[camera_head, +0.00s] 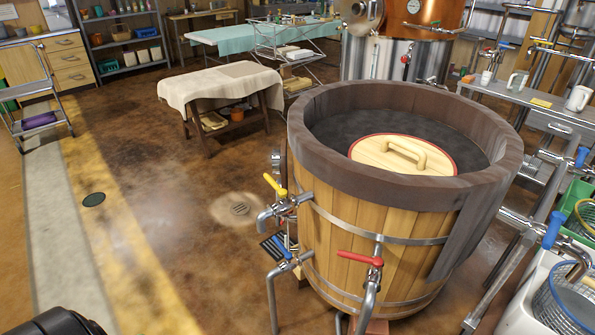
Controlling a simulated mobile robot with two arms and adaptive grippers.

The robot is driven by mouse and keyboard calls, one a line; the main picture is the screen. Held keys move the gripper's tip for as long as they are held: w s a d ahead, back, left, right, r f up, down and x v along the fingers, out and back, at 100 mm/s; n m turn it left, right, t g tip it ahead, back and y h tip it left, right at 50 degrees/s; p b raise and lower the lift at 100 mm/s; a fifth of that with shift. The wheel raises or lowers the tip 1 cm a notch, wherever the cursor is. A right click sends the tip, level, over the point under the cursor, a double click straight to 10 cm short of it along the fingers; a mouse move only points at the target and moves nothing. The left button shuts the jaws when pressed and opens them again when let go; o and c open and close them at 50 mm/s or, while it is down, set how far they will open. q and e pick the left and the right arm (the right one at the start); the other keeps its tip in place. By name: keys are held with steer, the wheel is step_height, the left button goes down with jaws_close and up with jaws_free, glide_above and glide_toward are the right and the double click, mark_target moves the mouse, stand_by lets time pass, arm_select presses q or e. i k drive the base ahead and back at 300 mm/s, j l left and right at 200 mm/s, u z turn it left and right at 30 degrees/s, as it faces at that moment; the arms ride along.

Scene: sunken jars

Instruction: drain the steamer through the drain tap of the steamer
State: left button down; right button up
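A large wooden tub (365,240), which seems to be the steamer, stands upright at right of centre with a dark rim. A round pale wooden lid (375,160) with a red edge sits inside, below the rim. On its near side are a tap with a yellow lever (275,187), a tap with a blue lever (282,248) and a tap with a red lever (360,257). I cannot tell which is the drain tap, or whether liquid is inside; no flow shows. Neither gripper is in view; only a black rounded part, possibly mine, shows at bottom left.
A floor drain (240,208) lies left of the tub. A cloth-covered bench (222,85) stands behind it, and a copper vessel (435,12) at the back. Pipes, a metal table (500,92) and a wire basket (565,300) crowd the right. The left floor is open.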

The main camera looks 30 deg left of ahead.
mark_target(281, 192)
steer(key=i+j+z, duration=0.35)
steer(key=j, duration=1.15)
steer(key=j+z, duration=0.4)
steer(key=j, duration=1.05)
steer(key=k, duration=0.05)
